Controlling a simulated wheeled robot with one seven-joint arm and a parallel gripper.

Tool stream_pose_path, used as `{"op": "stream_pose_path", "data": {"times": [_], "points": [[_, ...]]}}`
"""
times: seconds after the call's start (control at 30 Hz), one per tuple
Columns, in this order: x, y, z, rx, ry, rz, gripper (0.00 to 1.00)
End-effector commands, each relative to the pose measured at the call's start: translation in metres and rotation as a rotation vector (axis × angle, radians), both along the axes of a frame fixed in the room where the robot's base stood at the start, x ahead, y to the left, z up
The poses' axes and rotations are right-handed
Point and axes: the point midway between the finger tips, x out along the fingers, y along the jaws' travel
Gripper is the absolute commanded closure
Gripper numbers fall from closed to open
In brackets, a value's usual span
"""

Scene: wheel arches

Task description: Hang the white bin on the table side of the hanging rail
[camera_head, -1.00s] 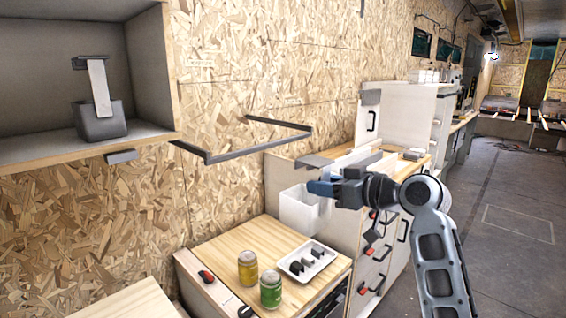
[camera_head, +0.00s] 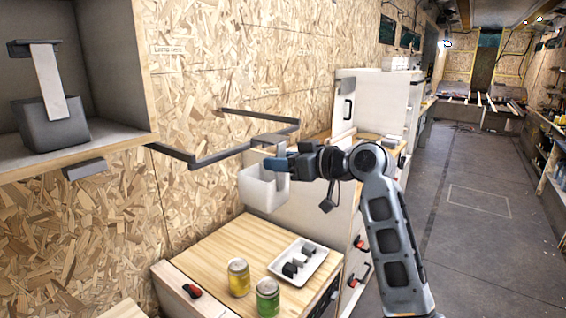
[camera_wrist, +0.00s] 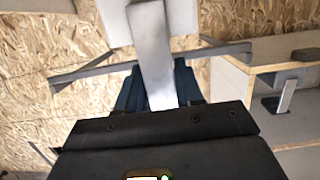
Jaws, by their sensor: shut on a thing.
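The white bin (camera_head: 263,190) hangs upright in the air from its grey hooked strap (camera_head: 270,140). My gripper (camera_head: 281,163) is shut on that strap. In the wrist view the strap (camera_wrist: 152,60) runs between my blue fingers, with part of the white bin (camera_wrist: 113,25) at the top. The dark hanging rail (camera_head: 225,153) juts from the wall as a squared frame. The hook's top overlaps the rail's front bar in the head view; I cannot tell whether they touch. The rail (camera_wrist: 92,72) also crosses the wrist view behind the strap.
A grey bin (camera_head: 50,122) stands in a wall shelf at left. A white cabinet (camera_head: 370,98) is behind. The floor at right is clear.

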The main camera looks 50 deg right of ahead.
Motion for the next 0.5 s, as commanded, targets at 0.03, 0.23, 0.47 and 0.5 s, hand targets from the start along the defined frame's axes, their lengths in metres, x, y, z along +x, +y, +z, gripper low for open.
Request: {"op": "stream_pose_path", "data": {"times": [0.03, 0.23, 0.47, 0.5], "points": [[0.004, 0.000, 0.000, -0.001, 0.000, 0.001, 0.94], [0.018, 0.001, 0.001, -0.001, -0.001, 0.001, 0.94], [0.035, 0.002, 0.000, -0.001, 0.001, 0.001, 0.94], [0.038, 0.002, 0.000, -0.001, 0.000, 0.001, 0.94]]}}
